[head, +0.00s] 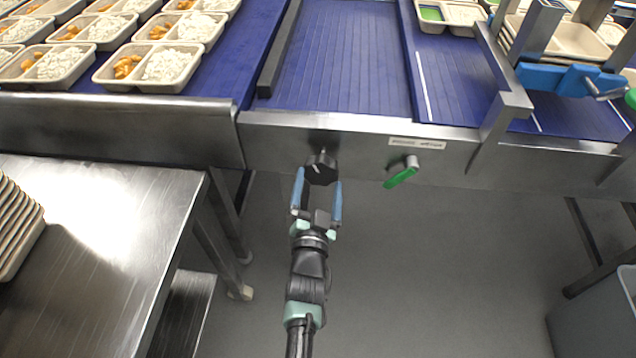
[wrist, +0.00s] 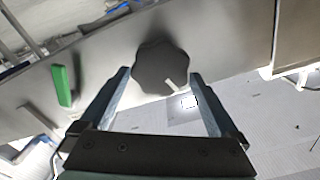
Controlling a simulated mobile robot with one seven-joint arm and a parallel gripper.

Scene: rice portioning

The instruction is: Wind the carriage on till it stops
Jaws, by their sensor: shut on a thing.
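A black lobed knob (head: 321,168) sits on the front of the steel conveyor rail, with a pale pointer mark on its face. My gripper (head: 318,186) reaches up to it, with one blue finger on each side, and is shut on the knob. In the wrist view the knob (wrist: 160,62) lies between the far ends of both fingers (wrist: 160,80). A blue block with steel uprights (head: 565,78) stands over the belt at the right in the head view; I cannot tell whether it is the carriage.
A green-handled lever (head: 401,174) is on the rail right of the knob, below a small label (head: 416,143). Filled food trays (head: 158,68) stand on the blue belt at upper left. A steel table (head: 110,215) is at left, a grey bin (head: 600,318) at lower right.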

